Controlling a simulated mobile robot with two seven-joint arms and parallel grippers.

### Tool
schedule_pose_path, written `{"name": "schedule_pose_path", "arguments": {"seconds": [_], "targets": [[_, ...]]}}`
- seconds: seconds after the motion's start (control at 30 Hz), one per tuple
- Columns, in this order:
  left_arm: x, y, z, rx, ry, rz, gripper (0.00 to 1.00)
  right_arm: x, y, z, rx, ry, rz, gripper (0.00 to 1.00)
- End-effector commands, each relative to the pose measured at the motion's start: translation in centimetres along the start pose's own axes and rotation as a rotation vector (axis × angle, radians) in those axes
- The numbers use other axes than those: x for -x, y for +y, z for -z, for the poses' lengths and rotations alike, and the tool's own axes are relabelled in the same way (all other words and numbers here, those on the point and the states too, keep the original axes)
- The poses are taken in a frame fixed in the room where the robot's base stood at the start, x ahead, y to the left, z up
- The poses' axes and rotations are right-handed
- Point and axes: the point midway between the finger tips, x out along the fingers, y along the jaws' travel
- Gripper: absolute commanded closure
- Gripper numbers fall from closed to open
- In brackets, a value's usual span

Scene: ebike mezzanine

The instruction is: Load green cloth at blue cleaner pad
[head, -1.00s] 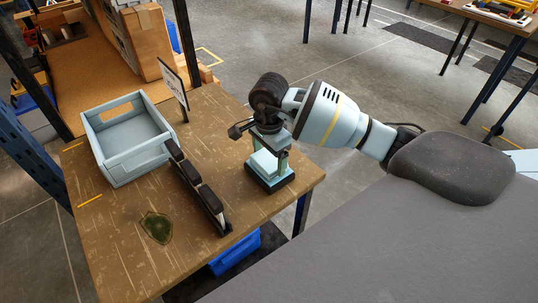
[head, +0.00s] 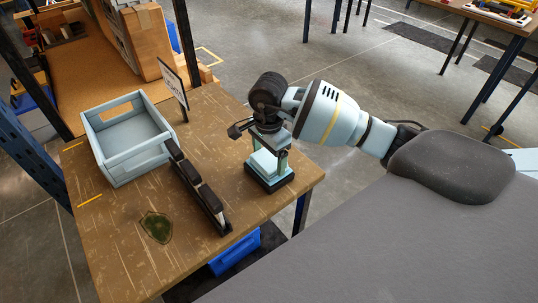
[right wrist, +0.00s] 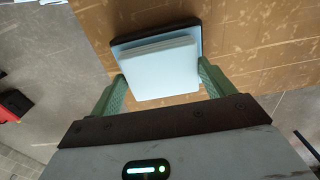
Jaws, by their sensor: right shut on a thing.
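The blue cleaner pad (head: 266,163) is a light blue stepped block on a dark base, near the right corner of the wooden table. My right gripper (head: 270,155) points down over it, with green fingers on its two sides, shut on it. In the right wrist view the pad (right wrist: 160,70) sits between the fingers (right wrist: 161,80), its dark base below it and close to the table. A flat, dark green, shield-shaped patch (head: 156,227), apparently the green cloth, lies on the table's front left. My left gripper is not in view.
A light blue open bin (head: 115,165) and a small sign (head: 173,88) are behind. A blue crate (head: 236,252) is under the table. Table around the patch is clear.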

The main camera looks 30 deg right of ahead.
Motion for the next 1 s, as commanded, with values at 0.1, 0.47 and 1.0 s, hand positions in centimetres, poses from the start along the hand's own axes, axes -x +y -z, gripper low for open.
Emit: {"name": "schedule_pose_path", "arguments": {"seconds": [0.1,0.47,1.0], "targets": [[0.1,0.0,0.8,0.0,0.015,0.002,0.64,1.1,-0.1,0.0,0.0,0.002,0.004,0.37],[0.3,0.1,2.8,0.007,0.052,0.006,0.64,3.7,-0.1,0.1,-0.002,0.001,0.007,0.37],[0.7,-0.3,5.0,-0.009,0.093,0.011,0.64,6.9,0.0,0.1,-0.001,0.001,0.005,0.37]]}}
